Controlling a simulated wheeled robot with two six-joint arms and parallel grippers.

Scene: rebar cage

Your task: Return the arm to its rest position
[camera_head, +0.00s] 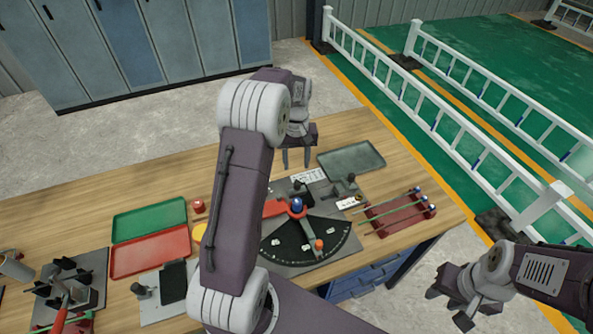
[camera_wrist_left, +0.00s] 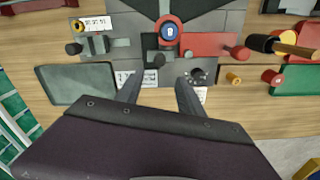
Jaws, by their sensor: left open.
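My left arm crosses the middle of the head view, and its gripper (camera_head: 296,158) hangs over the back part of the wooden table (camera_head: 340,133). In the left wrist view the two fingers of this gripper (camera_wrist_left: 158,92) are apart with nothing between them. They point toward a grey bench plate (camera_wrist_left: 205,75) with a blue-capped red knob (camera_wrist_left: 169,31). My right gripper (camera_head: 462,300) is at the lower right of the head view, beyond the table's edge; its finger opening is too unclear to tell.
A black dial plate (camera_head: 320,236), a grey tray (camera_head: 352,158), a green tray (camera_head: 148,219), a red tray (camera_head: 150,252) and a rack with green rods (camera_head: 400,214) lie on the table. White railings (camera_head: 450,110) stand behind right. Blue-grey lockers (camera_head: 130,45) line the back.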

